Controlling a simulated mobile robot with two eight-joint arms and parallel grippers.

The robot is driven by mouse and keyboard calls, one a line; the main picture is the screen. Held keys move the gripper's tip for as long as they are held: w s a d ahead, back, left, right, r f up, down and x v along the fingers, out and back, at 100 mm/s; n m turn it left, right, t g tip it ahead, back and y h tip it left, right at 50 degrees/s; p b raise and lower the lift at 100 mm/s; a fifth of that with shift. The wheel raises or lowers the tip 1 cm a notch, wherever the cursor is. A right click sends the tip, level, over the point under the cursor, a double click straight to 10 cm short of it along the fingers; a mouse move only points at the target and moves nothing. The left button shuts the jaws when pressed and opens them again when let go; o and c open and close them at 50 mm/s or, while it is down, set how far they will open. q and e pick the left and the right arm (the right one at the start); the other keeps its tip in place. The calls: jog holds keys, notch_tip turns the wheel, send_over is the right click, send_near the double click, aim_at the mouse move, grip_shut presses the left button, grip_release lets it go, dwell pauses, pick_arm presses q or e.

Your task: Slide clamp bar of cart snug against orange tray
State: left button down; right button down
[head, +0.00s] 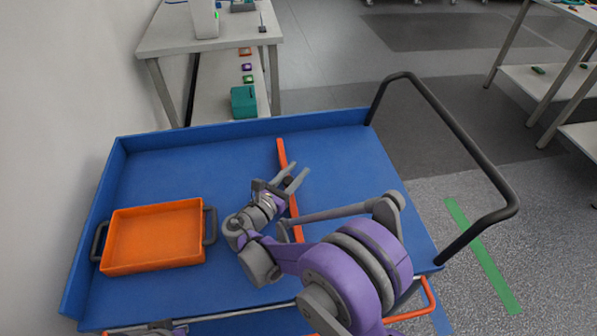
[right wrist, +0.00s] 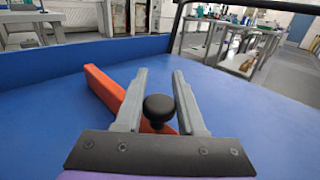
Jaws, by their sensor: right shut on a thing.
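The orange tray (head: 155,237) with dark side handles lies at the left of the cart's blue deck (head: 200,175). The orange-red clamp bar (head: 281,153) runs front to back across the deck, right of the tray, with a wide blue gap between them. It also shows in the right wrist view (right wrist: 104,90), with a black knob (right wrist: 158,106) on it. My right gripper (head: 297,171) is over the bar; its two fingers (right wrist: 158,75) flank the knob and are shut on it. The arm hides part of the bar. My left gripper is not in view.
A raised blue rim (head: 240,130) edges the deck. The cart's black push handle (head: 460,130) rises at the right. A workbench (head: 235,32) with a lower shelf and a teal box (head: 243,102) stands beyond. The deck between tray and bar is clear.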

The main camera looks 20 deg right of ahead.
jog(key=c, duration=0.5)
grip_release()
jog(key=v, duration=1)
jog(key=shift+s+a, duration=0.2)
jog(key=shift+a, duration=0.15)
